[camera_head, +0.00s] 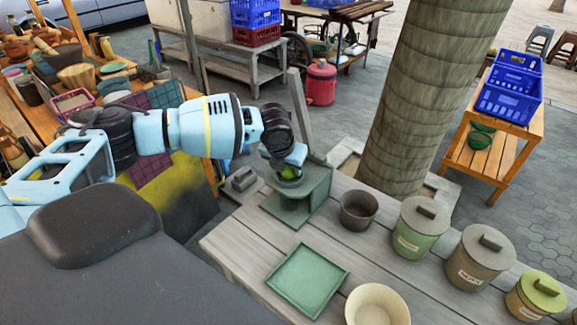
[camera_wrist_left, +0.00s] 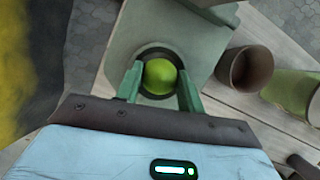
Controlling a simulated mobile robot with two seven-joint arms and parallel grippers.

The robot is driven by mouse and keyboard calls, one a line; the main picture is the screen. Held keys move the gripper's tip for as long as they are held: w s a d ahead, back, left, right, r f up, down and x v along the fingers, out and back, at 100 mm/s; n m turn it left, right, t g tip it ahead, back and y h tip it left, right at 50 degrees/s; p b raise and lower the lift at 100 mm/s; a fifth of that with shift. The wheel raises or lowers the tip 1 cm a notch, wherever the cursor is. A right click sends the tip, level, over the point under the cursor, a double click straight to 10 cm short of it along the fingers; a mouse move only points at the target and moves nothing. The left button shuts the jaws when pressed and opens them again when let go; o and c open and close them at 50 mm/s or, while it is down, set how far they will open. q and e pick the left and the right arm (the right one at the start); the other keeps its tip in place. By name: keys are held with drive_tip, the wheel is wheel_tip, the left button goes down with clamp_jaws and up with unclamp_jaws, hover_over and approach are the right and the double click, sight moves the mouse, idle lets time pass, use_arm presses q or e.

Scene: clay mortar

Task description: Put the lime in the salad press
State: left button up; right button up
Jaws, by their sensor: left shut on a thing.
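The salad press (camera_head: 312,187) is a green stand on the grey wooden table, with a tall lever rising behind it. In the left wrist view, its top (camera_wrist_left: 193,30) has a dark round opening. The green lime (camera_wrist_left: 160,75) shows between the fingers of my left gripper (camera_wrist_left: 160,88), in line with that opening. My left gripper (camera_head: 290,172) is shut on the lime at the press. I cannot tell how far the lime is above or inside the opening. My right gripper is out of view.
A dark brown pot (camera_head: 358,210) stands right of the press, then lidded canisters (camera_head: 420,230). A green square tray (camera_head: 307,281) and a cream bowl (camera_head: 376,305) are nearer. A thick trunk (camera_head: 425,90) rises behind the table. Bare planks lie left of the tray.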

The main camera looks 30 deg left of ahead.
use_arm(q)
drive_tip(key=o, duration=1)
drive_tip(key=shift+f, duration=0.1)
drive_tip(key=shift+c, duration=0.2)
drive_tip(key=shift+r, duration=0.4)
drive_tip(key=p+v, duration=0.1)
drive_tip(key=v, duration=1)
drive_tip(key=shift+s+r, duration=0.15)
drive_tip(key=shift+r, duration=0.1)
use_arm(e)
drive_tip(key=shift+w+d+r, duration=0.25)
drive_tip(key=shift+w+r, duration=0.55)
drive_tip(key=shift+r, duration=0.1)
